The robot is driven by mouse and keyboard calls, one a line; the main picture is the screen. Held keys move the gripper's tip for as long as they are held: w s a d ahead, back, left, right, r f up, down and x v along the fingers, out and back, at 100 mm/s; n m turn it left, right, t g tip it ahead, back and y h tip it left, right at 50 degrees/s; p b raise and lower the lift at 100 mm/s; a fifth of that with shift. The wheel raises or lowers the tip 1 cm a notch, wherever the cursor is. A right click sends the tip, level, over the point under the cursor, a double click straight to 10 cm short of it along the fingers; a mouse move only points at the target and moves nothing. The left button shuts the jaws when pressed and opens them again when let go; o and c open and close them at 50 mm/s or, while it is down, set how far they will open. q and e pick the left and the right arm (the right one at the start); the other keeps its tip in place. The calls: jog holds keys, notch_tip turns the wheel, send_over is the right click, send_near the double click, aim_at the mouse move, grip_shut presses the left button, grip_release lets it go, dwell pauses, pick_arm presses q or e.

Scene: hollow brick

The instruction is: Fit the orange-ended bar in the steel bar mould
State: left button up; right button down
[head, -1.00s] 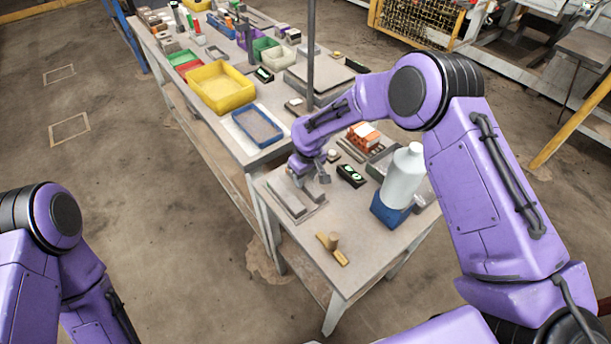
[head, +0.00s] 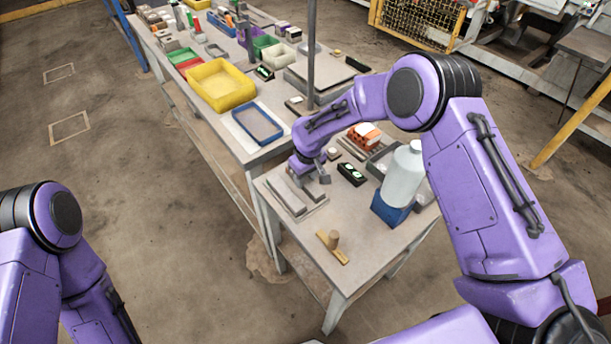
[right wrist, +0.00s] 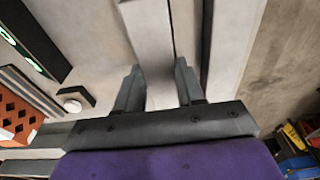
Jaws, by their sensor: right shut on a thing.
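The steel bar mould (head: 289,200) lies near the left edge of the front table, a flat grey piece with long parallel bars. My right gripper (right wrist: 158,84) is down at its far part and shut on a pale grey bar (right wrist: 152,45), with a finger on each side. The bar runs lengthwise beside another pale grey bar (right wrist: 232,45), with a narrow dark gap between them. No orange end shows; my gripper and arm hide part of the bar. I cannot tell whether the bar is seated. My left arm shows at the left, but its gripper is out of view.
A black case with green-white rounds (head: 351,174) lies close right of the mould. An orange perforated brick (head: 365,135), a white bottle (head: 402,175) in a blue holder and a wooden tool (head: 332,246) share the table. The front left corner is clear.

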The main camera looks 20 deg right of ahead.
jog(key=shift+f, duration=0.1)
jog(key=c, duration=0.6)
grip_release()
notch_tip(320, 180, up, 10)
jog(key=s+b, duration=0.1)
jog(key=b, duration=0.1)
jog(key=shift+s+d+r, duration=0.15)
jog(key=shift+d+r, duration=0.05)
jog(key=shift+r, duration=0.05)
